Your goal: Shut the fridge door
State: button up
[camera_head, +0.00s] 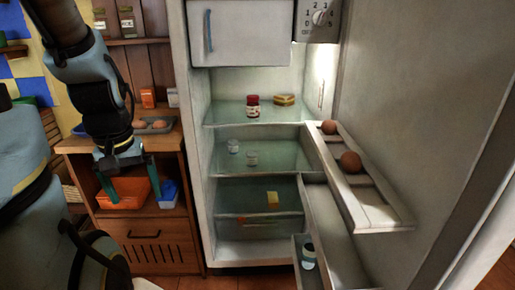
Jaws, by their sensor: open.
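The fridge (198,140) stands open in the middle, with its lit shelves facing me. Its door (415,120) is swung wide open to the right, showing its inner face. The upper door rack (381,213) holds two brown eggs, and the lower door rack (335,250) holds a small bottle. My gripper (129,196) is at the left, in front of the wooden cabinet. It is open, with its green fingers apart and pointing down. It is well away from the door and touches no part of it.
Inside the fridge are a red-lidded jar (253,106), a sandwich-like item (284,100), two small glasses and a yellow piece (272,199). The wooden cabinet (157,236) left of the fridge holds an orange tray (124,193) and a blue container (168,194). Little floor shows.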

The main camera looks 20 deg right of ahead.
aim_at(426, 101)
jog(key=z, duration=1.1)
jog(key=k+l+u, duration=0.1)
jog(key=k+l, duration=0.55)
jog(key=i, duration=0.45)
